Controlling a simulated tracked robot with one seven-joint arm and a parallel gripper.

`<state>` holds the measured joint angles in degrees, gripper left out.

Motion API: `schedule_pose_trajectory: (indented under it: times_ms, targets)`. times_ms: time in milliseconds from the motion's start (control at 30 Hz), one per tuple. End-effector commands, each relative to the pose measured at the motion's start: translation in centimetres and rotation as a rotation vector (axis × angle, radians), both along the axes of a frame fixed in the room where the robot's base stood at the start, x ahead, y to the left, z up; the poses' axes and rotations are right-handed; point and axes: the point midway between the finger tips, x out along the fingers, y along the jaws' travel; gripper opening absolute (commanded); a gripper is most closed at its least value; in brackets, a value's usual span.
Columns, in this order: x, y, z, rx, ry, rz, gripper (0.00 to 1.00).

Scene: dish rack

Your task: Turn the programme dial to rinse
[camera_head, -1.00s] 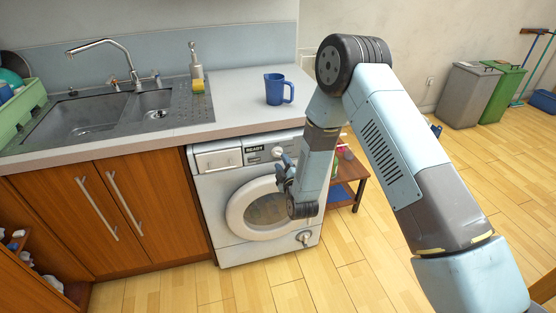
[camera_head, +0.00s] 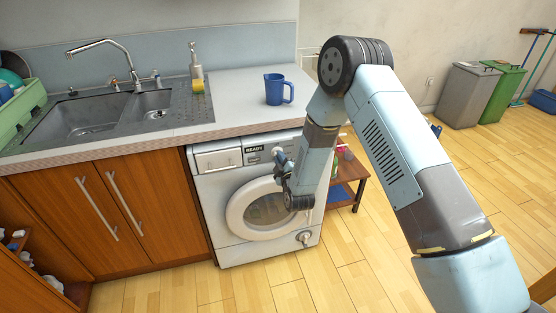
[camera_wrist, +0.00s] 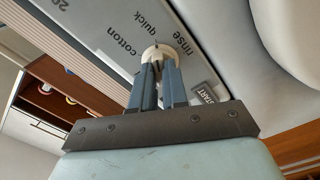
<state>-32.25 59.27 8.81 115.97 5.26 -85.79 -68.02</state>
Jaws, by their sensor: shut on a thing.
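The washing machine (camera_head: 216,205) stands under the counter with a display reading READY (camera_head: 254,149). In the wrist view, its pale round programme dial (camera_wrist: 157,51) sits among the printed words "cotton", "quick" and "rinse" (camera_wrist: 181,42). My gripper (camera_wrist: 160,68) is shut on the dial, with a blue-grey finger on each side of it. A small dark mark shows on the dial's upper edge, roughly between "quick" and "rinse"; its exact setting is hard to tell. In the head view, my gripper (camera_head: 279,160) is at the machine's upper panel and largely hides the dial.
A START button (camera_wrist: 204,92) lies close to the fingers on the right. The round door (camera_head: 233,210) is closed below. A blue mug (camera_head: 274,89) stands on the counter above. A low wooden table (camera_head: 365,172) stands right of the machine. The floor in front is clear.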

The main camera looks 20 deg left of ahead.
Motion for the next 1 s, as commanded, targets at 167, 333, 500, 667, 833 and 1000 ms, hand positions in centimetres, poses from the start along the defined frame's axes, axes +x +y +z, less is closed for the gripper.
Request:
schedule_pose_trajectory:
  times_ms: [167,333,500,667,833,1000]
  targets:
    - [-0.1,0.1,-0.2,-0.001,0.004,0.003,0.00]
    - [-0.2,0.5,-0.2,0.002,0.007,0.004,0.00]
    - [-0.2,0.1,-0.3,0.026,0.026,0.004,0.00]
    - [-0.3,-0.1,-0.5,0.089,0.068,0.002,0.00]
    - [-0.3,-0.1,-0.6,0.200,0.138,0.001,0.00]
    - [-0.3,-0.2,-0.6,0.335,0.223,-0.001,0.00]
